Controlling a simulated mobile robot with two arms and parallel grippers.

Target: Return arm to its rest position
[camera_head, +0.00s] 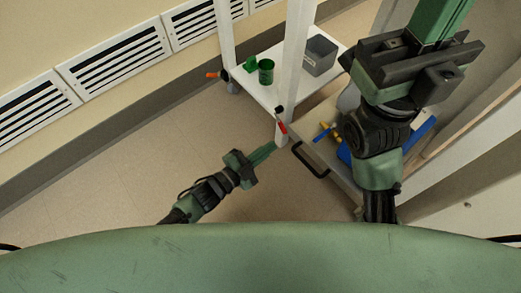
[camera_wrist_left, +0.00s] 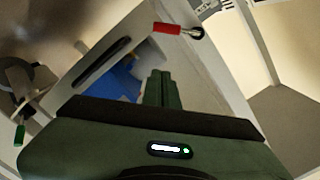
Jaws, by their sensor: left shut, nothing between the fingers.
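My left gripper (camera_head: 264,153) is low over the floor in the head view, its arm coming in from the lower left. Its green fingers are together with nothing between them, pointing toward the cart's near corner post. The shut fingers also show in the left wrist view (camera_wrist_left: 161,88), in front of a pale cart or drawer. My right arm rises large at the right of the head view. Its gripper (camera_head: 440,18) points up, and its fingertips run out of the top of the frame, so its opening is hidden.
A drawer with a black handle (camera_head: 310,161) and a blue item (camera_head: 344,153) lie beside the left gripper. Open floor (camera_head: 130,165) lies left, below wall vents (camera_head: 115,60).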

